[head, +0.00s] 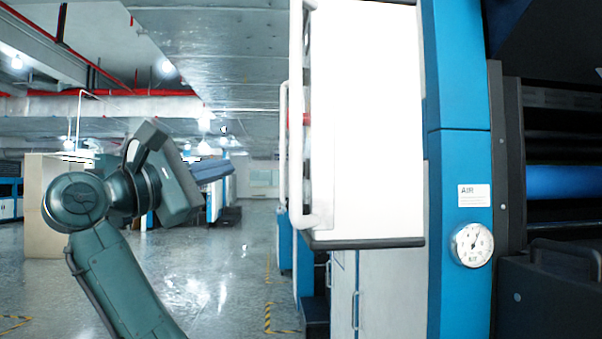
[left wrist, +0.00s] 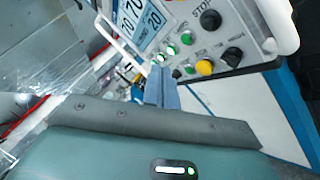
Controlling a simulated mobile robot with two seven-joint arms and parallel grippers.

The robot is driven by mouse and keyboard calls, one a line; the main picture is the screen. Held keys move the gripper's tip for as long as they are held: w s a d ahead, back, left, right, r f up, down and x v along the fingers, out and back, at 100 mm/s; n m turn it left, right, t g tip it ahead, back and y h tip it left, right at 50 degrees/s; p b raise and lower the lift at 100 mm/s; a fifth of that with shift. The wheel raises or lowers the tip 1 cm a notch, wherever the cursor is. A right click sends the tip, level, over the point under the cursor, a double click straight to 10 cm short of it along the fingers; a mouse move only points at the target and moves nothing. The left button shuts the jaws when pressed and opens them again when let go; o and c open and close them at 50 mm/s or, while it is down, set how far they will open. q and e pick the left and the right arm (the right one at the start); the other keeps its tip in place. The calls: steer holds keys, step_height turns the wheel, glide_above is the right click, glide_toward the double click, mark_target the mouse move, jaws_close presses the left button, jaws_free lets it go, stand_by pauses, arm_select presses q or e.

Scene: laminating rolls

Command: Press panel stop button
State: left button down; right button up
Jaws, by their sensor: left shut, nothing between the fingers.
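The control panel (head: 365,120) is a white box on the machine's side; in the head view its button face is turned away to the left. A red knob (head: 298,119) sticks out there behind a white handle. In the left wrist view the panel face (left wrist: 243,22) shows a screen, lit green buttons (left wrist: 187,38), a yellow button (left wrist: 204,67) and black knobs. Lettering like "STOP" is by the upper black knob (left wrist: 210,19); which control it labels is unclear. My left gripper (head: 228,168) is shut and empty, left of the panel; its fingertips (left wrist: 161,72) appear below the buttons.
A blue machine column (head: 460,180) with an air gauge (head: 472,245) stands right of the panel. A white handle (head: 293,150) runs along the panel's edge. A beige box (head: 40,205) is behind my left arm. Open shiny floor lies between arm and machine.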

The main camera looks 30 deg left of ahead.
mark_target(305, 169)
arm_select(q)
steer(key=shift+w, duration=0.1)
steer(key=w+d, duration=0.4)
steer(key=d, duration=0.3)
steer(key=shift+w+d, duration=0.25)
steer(key=shift+w, duration=0.05)
stand_by(0.6)
stand_by(0.8)
stand_by(0.7)
steer(key=shift+w+d+p, duration=0.2)
steer(key=shift+d+p, duration=0.1)
steer(key=shift+d, duration=0.1)
